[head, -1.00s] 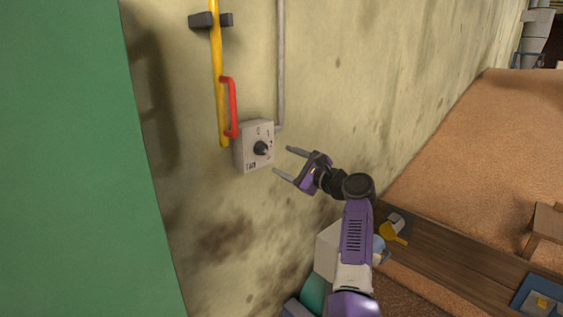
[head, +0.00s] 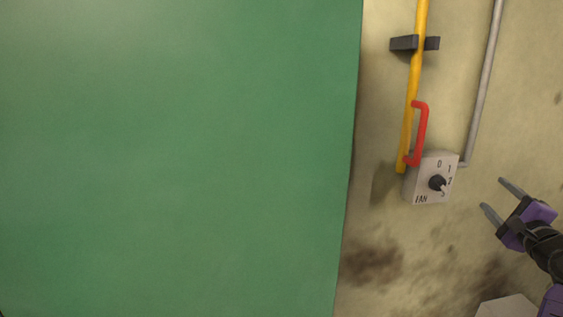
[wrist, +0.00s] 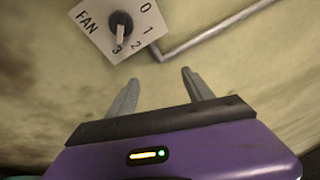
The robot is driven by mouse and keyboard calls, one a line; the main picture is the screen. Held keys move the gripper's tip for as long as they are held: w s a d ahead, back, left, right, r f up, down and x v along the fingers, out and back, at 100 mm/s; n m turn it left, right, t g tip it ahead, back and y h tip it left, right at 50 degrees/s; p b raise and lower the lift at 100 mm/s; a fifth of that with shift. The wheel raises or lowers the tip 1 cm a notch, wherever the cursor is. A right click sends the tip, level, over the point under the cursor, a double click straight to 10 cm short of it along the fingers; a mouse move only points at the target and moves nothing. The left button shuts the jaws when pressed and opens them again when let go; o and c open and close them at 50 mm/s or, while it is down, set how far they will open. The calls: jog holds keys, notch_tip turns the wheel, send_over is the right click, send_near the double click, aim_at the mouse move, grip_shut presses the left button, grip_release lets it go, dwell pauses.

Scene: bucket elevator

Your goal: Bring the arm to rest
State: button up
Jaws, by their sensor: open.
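My gripper (head: 493,194) is open and empty, to the right of the fan switch box (head: 414,188) and apart from it in the head view. Its two grey fingers point up and left, towards the wall. In the wrist view the open fingers (wrist: 160,76) have nothing between them. The light grey box also shows there (wrist: 98,32), beyond the fingertips, marked FAN with 0, 1, 2 and 3. Its black knob (wrist: 120,22) has a pale pointer turned towards 3. Most of my arm is outside the head view.
A large green panel (head: 180,160) fills the left of the head view. A yellow pipe (head: 418,70) with a red handle (head: 422,130) runs above the box. A grey conduit (head: 483,85) rises from the box. The stained wall (head: 400,240) is bare below it.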

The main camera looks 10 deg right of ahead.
jog(key=s+a+f+n+h+b, duration=0.1)
jog(key=s+a+f+n+h, duration=0.1)
jog(key=s+a+f+n, duration=0.55)
jog(key=s+a+f+n+h+b, duration=0.1)
jog(key=s+a+f+n, duration=0.45)
jog(key=s+f, duration=0.35)
jog(key=s+a+f+n+g+y+b, duration=0.1)
jog(key=s+a+f+n+y, duration=0.1)
jog(key=s+a, duration=0.6)
jog(key=s+a+f+n+g+y+b, duration=0.1)
jog(key=s+a+f+n+y, duration=0.2)
jog(key=s, duration=1.2)
jog(key=s+a+f+n+g+y+b, duration=0.1)
jog(key=s+a+f+n, duration=0.4)
jog(key=s+a, duration=0.6)
jog(key=a+n+y, duration=0.1)
jog(key=a, duration=0.2)
jog(key=shift+s+f+g+y+b, duration=0.2)
jog(key=shift+f+g+y+b, duration=0.05)
jog(key=shift+g+y+b, duration=0.05)
jog(key=shift+a, duration=0.1)
